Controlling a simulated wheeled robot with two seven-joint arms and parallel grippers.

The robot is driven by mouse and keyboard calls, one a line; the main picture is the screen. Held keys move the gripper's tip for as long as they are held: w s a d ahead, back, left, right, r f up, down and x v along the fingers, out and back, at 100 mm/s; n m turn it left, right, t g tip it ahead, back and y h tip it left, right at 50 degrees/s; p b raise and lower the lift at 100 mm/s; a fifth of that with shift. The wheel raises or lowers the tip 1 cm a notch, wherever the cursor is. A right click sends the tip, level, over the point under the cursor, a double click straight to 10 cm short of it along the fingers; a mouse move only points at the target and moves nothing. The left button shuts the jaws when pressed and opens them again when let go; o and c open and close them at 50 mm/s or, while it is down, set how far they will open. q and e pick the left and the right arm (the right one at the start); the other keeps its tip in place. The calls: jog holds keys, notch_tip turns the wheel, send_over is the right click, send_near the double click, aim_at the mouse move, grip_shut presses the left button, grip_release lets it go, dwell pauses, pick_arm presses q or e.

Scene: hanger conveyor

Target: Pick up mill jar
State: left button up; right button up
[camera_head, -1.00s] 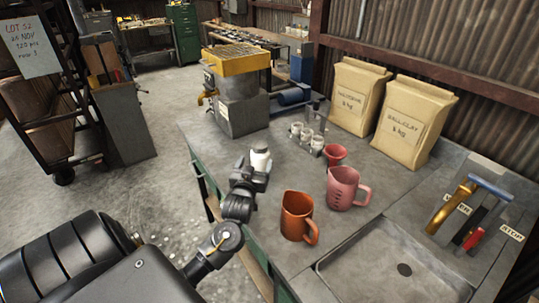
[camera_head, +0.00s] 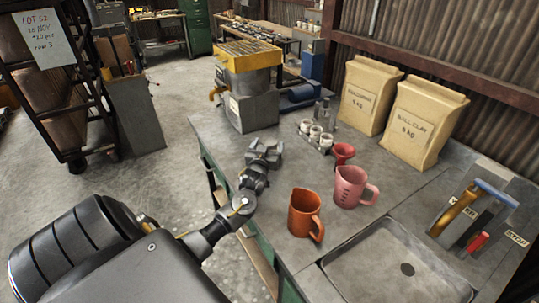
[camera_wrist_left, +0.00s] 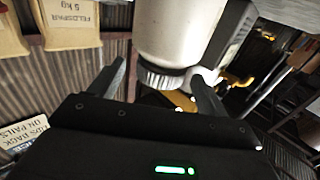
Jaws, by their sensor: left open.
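My left gripper (camera_head: 264,151) is open over the left edge of the bench, in front of the mill. In the left wrist view its two dark fingers (camera_wrist_left: 160,88) stand apart, pointing at a large whitish cylinder with a dark ridged ring, which looks like the mill jar (camera_wrist_left: 183,35). My right gripper is not in view.
The mill (camera_head: 248,95) with a yellow top stands behind the gripper. A rack of small white pots (camera_head: 315,134), a red funnel (camera_head: 343,153), a pink jug (camera_head: 350,187) and an orange jug (camera_head: 304,213) stand to the right.

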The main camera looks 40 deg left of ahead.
pick_arm(q)
jog(key=shift+x, duration=1.2)
grip_shut()
